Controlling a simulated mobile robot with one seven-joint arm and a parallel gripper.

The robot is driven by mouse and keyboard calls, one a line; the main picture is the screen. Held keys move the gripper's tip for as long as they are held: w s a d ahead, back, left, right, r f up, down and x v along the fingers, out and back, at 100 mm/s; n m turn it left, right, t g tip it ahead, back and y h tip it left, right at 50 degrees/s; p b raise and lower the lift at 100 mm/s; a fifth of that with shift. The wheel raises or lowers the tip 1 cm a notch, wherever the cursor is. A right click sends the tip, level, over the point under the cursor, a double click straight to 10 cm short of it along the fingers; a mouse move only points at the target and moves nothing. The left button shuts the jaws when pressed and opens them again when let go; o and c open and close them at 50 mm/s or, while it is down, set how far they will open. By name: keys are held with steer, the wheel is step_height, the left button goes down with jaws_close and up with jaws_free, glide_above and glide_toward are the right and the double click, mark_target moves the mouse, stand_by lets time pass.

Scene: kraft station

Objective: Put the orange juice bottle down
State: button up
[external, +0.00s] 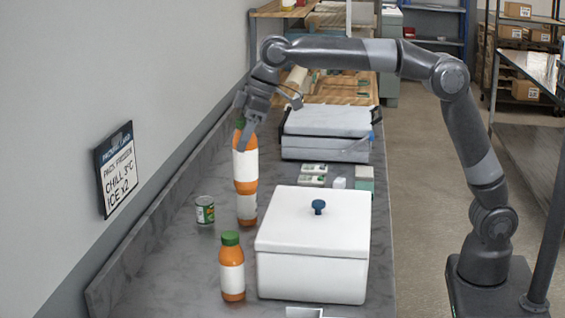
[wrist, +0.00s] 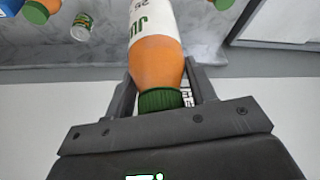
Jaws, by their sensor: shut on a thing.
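My gripper (external: 245,125) is shut on an orange juice bottle (external: 245,165) with a white label and green cap, gripping it near the cap. The bottle hangs nearly upright above the counter, and it fills the middle of the wrist view (wrist: 157,60). In the external view it hides the top of a second, similar bottle (external: 247,210) behind or below it; I cannot tell the gap between them. A third bottle (external: 232,270) with a green cap stands on the counter nearer the camera.
A green-labelled can (external: 204,210) stands left of the bottles. A white lidded box (external: 315,245) with a blue knob takes up the counter's right front. Small cartons (external: 313,175) and a grey closed case (external: 325,135) lie farther back. The counter (external: 165,265) is bare at front left.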

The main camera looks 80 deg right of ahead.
mark_target(235, 142)
steer(key=a, duration=0.2)
steer(key=w, duration=0.1)
steer(key=shift+a+f+n, duration=0.3)
steer(key=shift+a+f, duration=0.1)
step_height(235, 142, down, 20)
steer(key=shift+f, duration=0.2)
steer(key=shift+s+d+f, duration=0.1)
steer(key=shift+d, duration=0.05)
steer(key=o, duration=1.5)
steer(key=shift+o, duration=0.2)
